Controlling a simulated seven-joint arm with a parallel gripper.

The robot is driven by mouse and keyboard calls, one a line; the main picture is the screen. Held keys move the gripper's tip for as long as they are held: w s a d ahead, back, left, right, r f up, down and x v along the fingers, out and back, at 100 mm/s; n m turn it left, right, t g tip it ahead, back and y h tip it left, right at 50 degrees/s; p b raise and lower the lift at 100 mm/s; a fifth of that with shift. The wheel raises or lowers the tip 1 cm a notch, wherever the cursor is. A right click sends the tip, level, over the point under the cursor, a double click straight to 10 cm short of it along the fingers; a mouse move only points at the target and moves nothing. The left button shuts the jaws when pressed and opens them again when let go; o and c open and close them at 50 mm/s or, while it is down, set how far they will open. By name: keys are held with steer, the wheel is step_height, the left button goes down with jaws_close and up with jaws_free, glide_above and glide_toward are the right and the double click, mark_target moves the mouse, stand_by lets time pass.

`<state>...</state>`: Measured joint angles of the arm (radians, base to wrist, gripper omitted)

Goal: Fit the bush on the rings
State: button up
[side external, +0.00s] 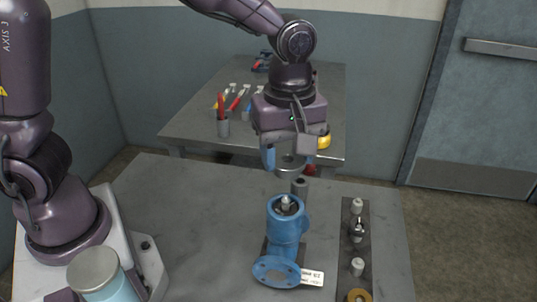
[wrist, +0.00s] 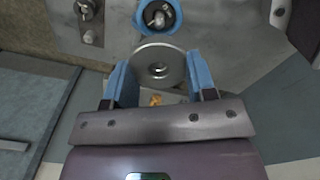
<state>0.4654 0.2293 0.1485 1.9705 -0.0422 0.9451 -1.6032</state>
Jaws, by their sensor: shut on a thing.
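The bush, a grey round flanged piece with a small centre hole, is held level between the two blue fingers of my gripper (wrist: 160,70) in the wrist view, where its flange (wrist: 160,58) shows clearly. In the side view my gripper (side external: 291,158) holds the bush (side external: 290,168) above and slightly behind the blue valve body (side external: 287,225), with a clear gap. The valve stands upright with a metal stem (side external: 285,202) in its open top; it also shows in the wrist view (wrist: 172,31). The rings are not distinguishable inside the dark opening.
A dark strip (side external: 355,250) with several small metal parts and a brass ring (side external: 358,296) lies right of the valve. A light-blue can (side external: 95,275) stands at the front left. The table's left part is clear.

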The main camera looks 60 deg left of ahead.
mark_target(286, 176)
steer(key=shift+f, duration=2.35)
steer(key=shift+f, duration=1.7)
steer(key=o, duration=1.4)
steer(key=shift+r, duration=3.5)
